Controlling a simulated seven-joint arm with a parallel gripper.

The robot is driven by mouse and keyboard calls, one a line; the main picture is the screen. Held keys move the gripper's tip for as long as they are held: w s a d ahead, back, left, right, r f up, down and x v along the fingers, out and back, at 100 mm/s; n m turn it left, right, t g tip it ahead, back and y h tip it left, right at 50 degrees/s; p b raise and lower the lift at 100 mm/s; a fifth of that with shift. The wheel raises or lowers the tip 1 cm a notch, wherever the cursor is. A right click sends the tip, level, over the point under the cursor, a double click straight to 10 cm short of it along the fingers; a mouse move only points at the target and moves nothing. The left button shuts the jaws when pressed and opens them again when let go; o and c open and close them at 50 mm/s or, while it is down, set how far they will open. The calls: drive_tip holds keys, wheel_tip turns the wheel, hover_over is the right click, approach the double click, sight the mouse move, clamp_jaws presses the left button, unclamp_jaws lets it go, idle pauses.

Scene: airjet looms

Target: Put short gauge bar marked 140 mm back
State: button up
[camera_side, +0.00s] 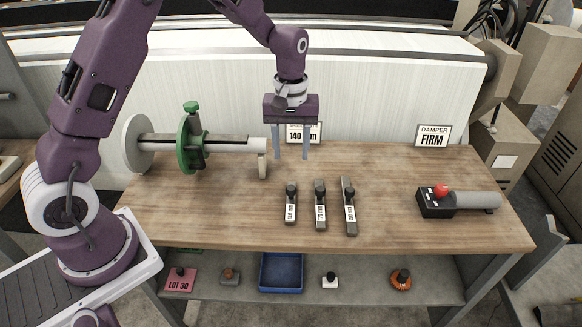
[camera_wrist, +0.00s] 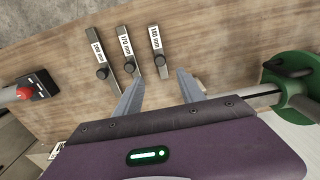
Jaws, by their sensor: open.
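The short gauge bar (camera_side: 290,210), grey with a dark knob, lies on the wooden table as the leftmost of three bars in the side view. In the wrist view the short bar (camera_wrist: 156,52) is the rightmost, its white label reading 140 mm. My gripper (camera_side: 291,156) is open and empty, fingers pointing down, behind and above the short bar in the side view. In the wrist view my gripper (camera_wrist: 159,75) has its fingertips either side of the bar's knob in the picture, apart from it. A sign (camera_side: 304,126) reading 140 is partly hidden behind my gripper.
The middle bar (camera_side: 320,212) and long bar (camera_side: 350,215) lie close to the right. A green-flanged roller (camera_side: 187,140) is at left. A control box (camera_side: 435,204) with a red button is at right. A shelf below holds a blue tray (camera_side: 281,290).

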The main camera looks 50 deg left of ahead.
drive_tip(key=s+d+r+m+t, duration=0.1)
drive_tip(key=s+r+m, duration=0.1)
drive_tip(key=s+r, duration=0.5)
drive_tip(key=s+d+r+m+t, duration=0.2)
drive_tip(key=s+r, duration=0.3)
drive_tip(key=r, duration=0.4)
drive_tip(key=s+r+m+t, duration=0.1)
drive_tip(key=s+m, duration=0.4)
drive_tip(key=s, duration=1)
drive_tip(key=shift+s+d+r+t, duration=0.15)
drive_tip(key=shift+d+r+t, duration=0.25)
drive_tip(key=shift+t, duration=0.4)
